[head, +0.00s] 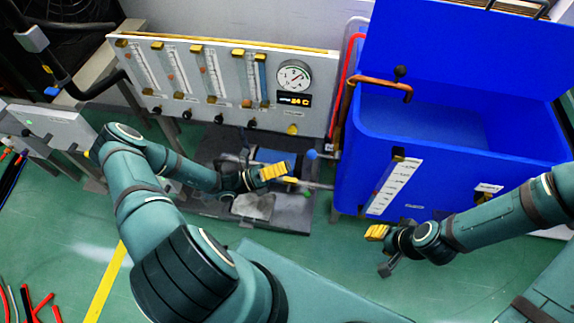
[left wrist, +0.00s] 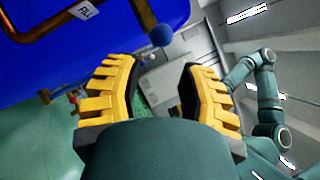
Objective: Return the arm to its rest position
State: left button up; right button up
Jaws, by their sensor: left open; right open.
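My left arm comes in from the left of the head view and bends in front of the grey gauge panel (head: 220,75). Its gripper (head: 275,172) has yellow finger pads and hangs in front of the dark pump base below the panel. In the left wrist view the two yellow fingers (left wrist: 160,95) stand apart with nothing held between them. My right gripper (head: 377,240) is in the head view, in front of the lower part of the blue tank. It is open and holds nothing that I can see.
The blue tank (head: 365,165) with its raised lid and a copper pipe (head: 382,84) stands at the right. A blue ball knob (head: 312,154) is close to my left gripper. A smaller panel (head: 55,125) stands at the left. Red cables (head: 38,305) lie on the green floor.

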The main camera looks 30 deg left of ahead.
pick_arm(q)
jog(key=s+d+f+m+g+y, duration=0.2)
jog(key=s+d+m+g+y, duration=0.5)
jog(key=m, duration=0.6)
jog(key=s+d+f+m+g+y, duration=0.2)
jog(key=s+d+m+g, duration=0.35)
jog(key=m+g, duration=0.6)
jog(key=w+r+m+t+y, duration=0.1)
jog(key=m+t, duration=0.1)
jog(key=m, duration=0.2)
jog(key=w+r+m+t+y, duration=0.1)
jog(key=r+m+t, duration=0.1)
jog(key=m, duration=0.2)
jog(key=w+r+m+t+y, duration=0.1)
jog(key=m+t, duration=0.1)
jog(key=m, duration=0.2)
jog(key=shift+w+d+r+t, duration=0.15)
jog(key=shift+w+r+t, duration=0.2)
